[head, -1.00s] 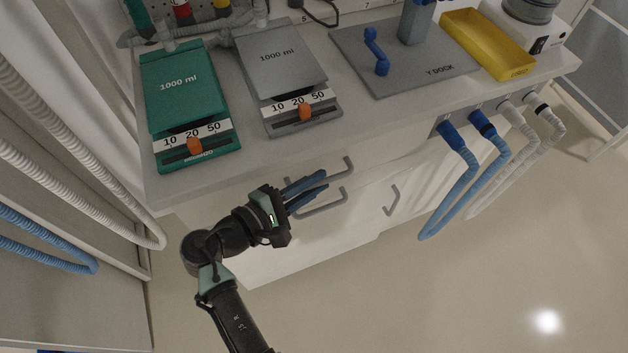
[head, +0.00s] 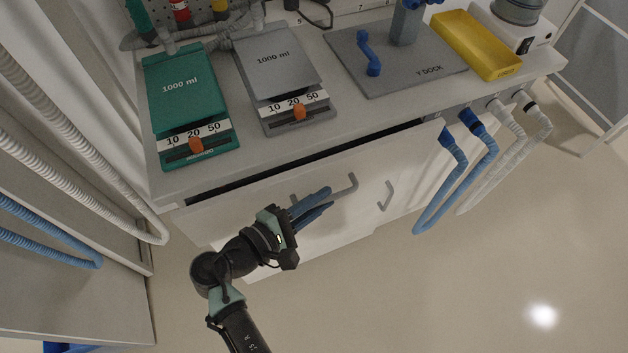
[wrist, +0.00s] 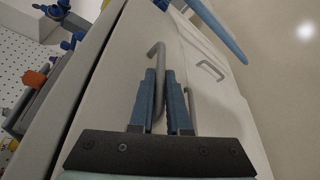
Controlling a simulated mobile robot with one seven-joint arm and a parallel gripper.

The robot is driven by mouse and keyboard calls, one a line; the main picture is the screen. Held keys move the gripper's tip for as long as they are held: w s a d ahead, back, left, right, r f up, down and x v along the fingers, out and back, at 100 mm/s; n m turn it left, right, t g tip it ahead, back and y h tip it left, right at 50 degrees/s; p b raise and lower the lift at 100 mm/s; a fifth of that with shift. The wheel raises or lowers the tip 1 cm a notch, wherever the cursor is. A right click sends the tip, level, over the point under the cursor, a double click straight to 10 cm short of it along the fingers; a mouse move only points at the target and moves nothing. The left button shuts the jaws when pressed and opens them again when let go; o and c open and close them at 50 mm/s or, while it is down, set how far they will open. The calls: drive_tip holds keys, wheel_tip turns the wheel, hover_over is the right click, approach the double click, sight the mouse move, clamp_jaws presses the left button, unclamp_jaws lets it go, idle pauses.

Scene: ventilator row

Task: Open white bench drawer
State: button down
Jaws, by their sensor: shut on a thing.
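The white bench drawer (head: 395,155) is the wide top front under the bench top and stands a little way out, with a dark gap along its upper edge. Its grey bar handle (head: 351,184) runs across the front and also shows in the wrist view (wrist: 156,56). My gripper (head: 330,198) has its blue fingers shut on this handle, one finger on each side of the bar in the wrist view (wrist: 160,74). The fingers and wrist hide part of the handle in the head view. The drawer's inside is too dark and narrow to see.
On the bench are a green 1000 ml unit (head: 185,90), a grey one (head: 275,65), a Y dock plate (head: 425,68) and a yellow tray (head: 478,45). Blue hoses (head: 440,190) hang at the right. White hoses (head: 60,165) hang at the left. Open floor lies in front.

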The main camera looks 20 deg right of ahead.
drive_tip(key=s+p, duration=0.9)
drive_tip(key=s, duration=1.2)
drive_tip(key=shift+s+d, duration=0.3)
drive_tip(key=shift+d, duration=0.05)
drive_tip(key=c, duration=1.2)
unclamp_jaws()
drive_tip(key=shift+o, duration=0.2)
drive_tip(key=v, duration=1.3)
drive_tip(key=shift+b, duration=0.3)
